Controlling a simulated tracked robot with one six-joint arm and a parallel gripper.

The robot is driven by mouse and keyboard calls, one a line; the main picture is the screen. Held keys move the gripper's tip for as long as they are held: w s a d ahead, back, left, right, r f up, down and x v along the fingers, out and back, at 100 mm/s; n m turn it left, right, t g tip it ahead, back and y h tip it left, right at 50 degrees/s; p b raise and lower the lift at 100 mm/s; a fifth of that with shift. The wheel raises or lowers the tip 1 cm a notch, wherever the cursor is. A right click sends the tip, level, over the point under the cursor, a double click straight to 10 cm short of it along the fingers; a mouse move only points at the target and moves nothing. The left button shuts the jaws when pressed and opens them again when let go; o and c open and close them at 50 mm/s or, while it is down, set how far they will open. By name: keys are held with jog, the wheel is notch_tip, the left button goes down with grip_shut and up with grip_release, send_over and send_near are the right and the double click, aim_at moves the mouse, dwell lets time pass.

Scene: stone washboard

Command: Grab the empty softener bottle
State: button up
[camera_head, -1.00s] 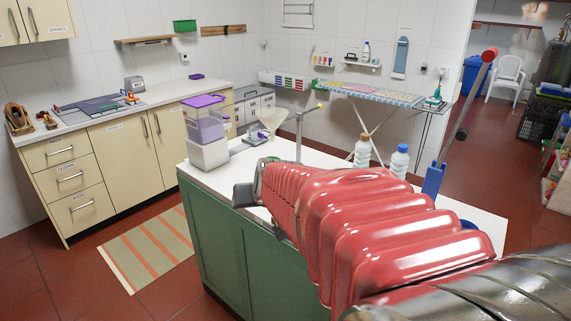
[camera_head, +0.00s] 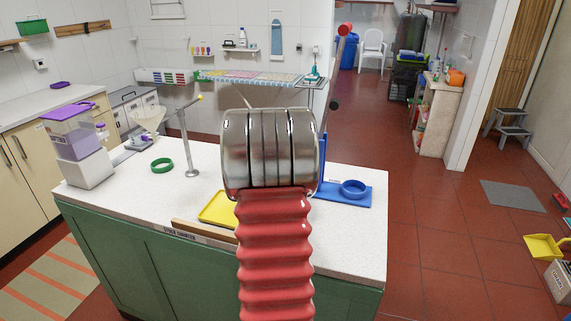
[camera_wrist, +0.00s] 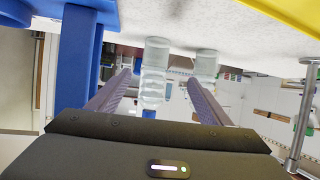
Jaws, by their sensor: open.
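Two clear, pale bottles show in the wrist view, which is upside down. One bottle (camera_wrist: 153,72) appears between the fingers, with blue at its cap end. The other bottle (camera_wrist: 206,66) is to the right, partly behind the right finger. I cannot tell from their looks which is the empty softener bottle. My gripper (camera_wrist: 158,78) is open, its two fingers pointing towards the bottles, with nothing visibly held. In the head view my arm hides the bottles and the gripper.
On the white counter (camera_head: 130,195) stand a purple-lidded dispenser (camera_head: 80,140), a green ring (camera_head: 162,165), a metal stand (camera_head: 190,145), a yellow tray (camera_head: 217,208) and a blue base with a ring (camera_head: 354,188). A red-ended lever (camera_head: 344,30) rises at the right. A blue post (camera_wrist: 78,75) is close left of the fingers.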

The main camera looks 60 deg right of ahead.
jog(key=shift+s+d+f, duration=0.2)
jog(key=shift+s+d, duration=0.35)
jog(key=shift+x, duration=4.2)
jog(key=shift+d, duration=0.1)
jog(key=shift+w+r+x, duration=0.1)
jog(key=shift+x, duration=1.2)
jog(key=shift+w+r+x, duration=0.1)
jog(key=shift+w+x, duration=0.05)
jog(key=shift+x, duration=1.15)
